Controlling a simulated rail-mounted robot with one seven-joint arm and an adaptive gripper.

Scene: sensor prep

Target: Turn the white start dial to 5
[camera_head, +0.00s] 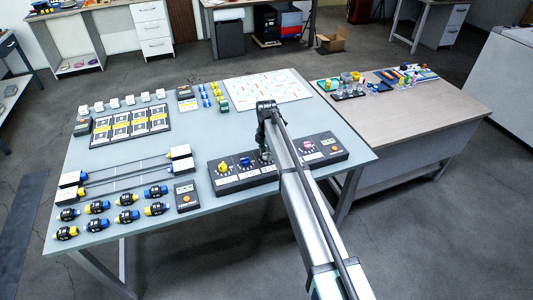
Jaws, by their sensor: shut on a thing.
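The dark dial panel (238,184) lies along the right front part of the grey table. It carries a yellow dial (222,168), a blue dial (245,162) and a pink dial (308,146). My gripper (265,155) points down onto the panel between the blue and pink dials. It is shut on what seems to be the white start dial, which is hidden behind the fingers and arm. The dial's setting cannot be read from here.
My arm crosses the panel's front edge. Several blue and yellow connectors (128,216) lie at the front left. A white chart (268,87) lies behind. A wooden table (440,108) adjoins at the right.

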